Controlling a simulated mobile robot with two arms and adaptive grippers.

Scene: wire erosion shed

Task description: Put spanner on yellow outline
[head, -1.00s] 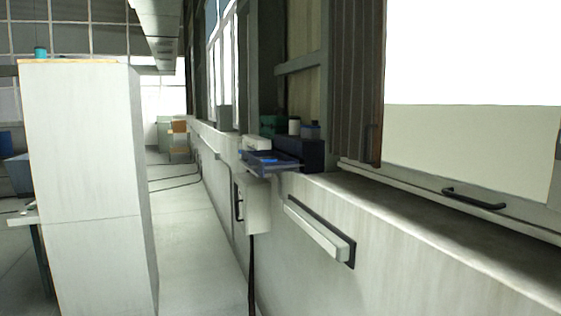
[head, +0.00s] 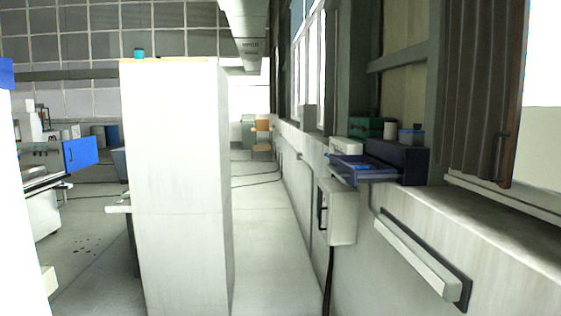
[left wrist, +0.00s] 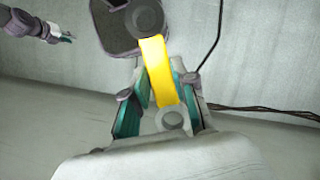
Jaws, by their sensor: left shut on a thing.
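Neither gripper shows in the head view. No yellow outline is seen in either view.
A tall pale cabinet (head: 175,180) stands ahead. A clear floor lane (head: 268,230) runs between it and the right wall. A blue tray (head: 362,170) and a wall box (head: 338,212) stick out from that wall. A machine with a blue panel (head: 80,153) is at left.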

